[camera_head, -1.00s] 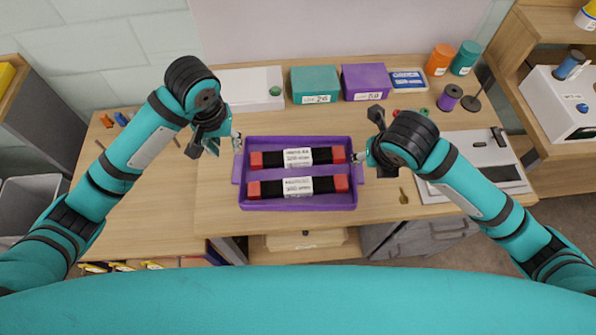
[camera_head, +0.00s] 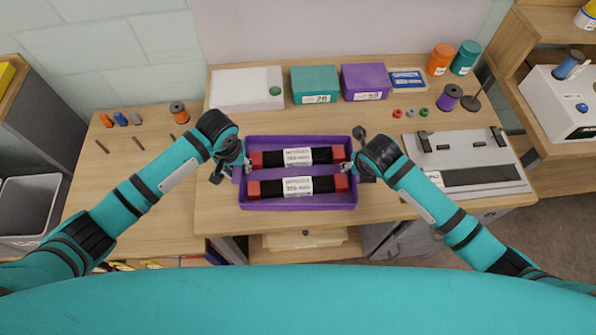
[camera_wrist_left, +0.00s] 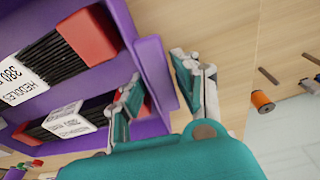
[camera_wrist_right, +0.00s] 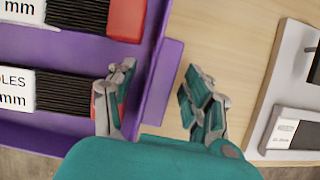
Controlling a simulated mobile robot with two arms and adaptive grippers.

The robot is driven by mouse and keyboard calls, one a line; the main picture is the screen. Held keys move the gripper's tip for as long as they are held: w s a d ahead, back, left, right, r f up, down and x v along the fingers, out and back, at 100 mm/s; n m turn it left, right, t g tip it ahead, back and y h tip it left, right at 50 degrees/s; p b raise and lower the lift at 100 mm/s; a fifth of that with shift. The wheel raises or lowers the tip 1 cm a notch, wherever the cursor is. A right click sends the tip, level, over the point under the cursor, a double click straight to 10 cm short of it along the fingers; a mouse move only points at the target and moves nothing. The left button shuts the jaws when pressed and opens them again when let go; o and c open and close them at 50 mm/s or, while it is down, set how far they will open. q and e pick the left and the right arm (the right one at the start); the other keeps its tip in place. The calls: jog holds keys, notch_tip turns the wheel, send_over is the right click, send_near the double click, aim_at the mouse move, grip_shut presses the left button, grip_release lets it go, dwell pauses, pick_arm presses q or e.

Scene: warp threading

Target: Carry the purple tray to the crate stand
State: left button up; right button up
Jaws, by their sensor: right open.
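The purple tray (camera_head: 298,204) lies on the wooden table and holds two black heddle bundles with red ends and white labels. My left gripper (camera_head: 236,166) is at the tray's left end. In the left wrist view its fingers (camera_wrist_left: 160,88) are apart, on either side of the tray's end wall and handle. My right gripper (camera_head: 353,171) is at the right end. In the right wrist view its fingers (camera_wrist_right: 156,98) are open, one over the tray's inside and one outside, with the handle tab (camera_wrist_right: 168,80) between and ahead of them. I cannot make out a crate stand.
Behind the tray stand a white box (camera_head: 245,90), a teal box (camera_head: 314,84) and a purple box (camera_head: 365,81). A grey-white device (camera_head: 470,160) lies to the right. The table front left of the tray is clear.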

pick_arm(q)
jog(key=shift+c, duration=0.4)
pick_arm(e)
jog(key=shift+c, duration=0.4)
pick_arm(q)
jog(key=c, duration=0.4)
pick_arm(e)
jog(key=c, duration=0.4)
pick_arm(q)
grip_shut()
pick_arm(e)
grip_shut()
pick_arm(q)
jog(key=shift+r, duration=0.1)
pick_arm(e)
jog(key=shift+r, duration=0.1)
